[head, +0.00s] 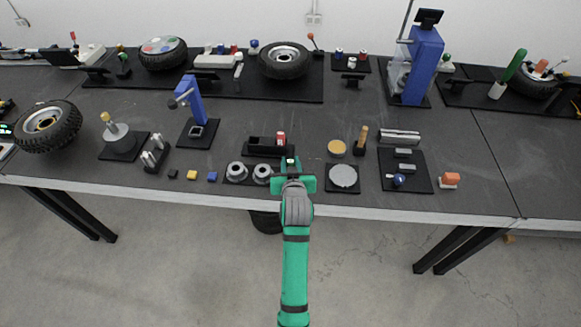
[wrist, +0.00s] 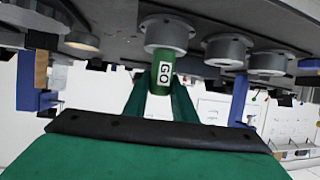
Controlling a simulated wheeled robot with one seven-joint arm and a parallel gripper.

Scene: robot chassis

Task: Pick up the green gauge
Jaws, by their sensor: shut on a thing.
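The green gauge (wrist: 162,77) is a short green cylinder with a white "GO" label. In the wrist view it stands between the two green fingers of my gripper (wrist: 160,98), which is shut on it. One end of the gauge meets a grey ring-shaped part (wrist: 168,33); I cannot tell whether it sits inside the ring's hole or only overlaps it in the picture. In the head view my gripper (head: 294,184) is at the table's front edge, just right of two grey rings (head: 237,172), and largely hides the gauge.
A black tray (head: 258,146) with a red-topped item lies behind my gripper. A grey disc on a black plate (head: 343,177) is close on the right.

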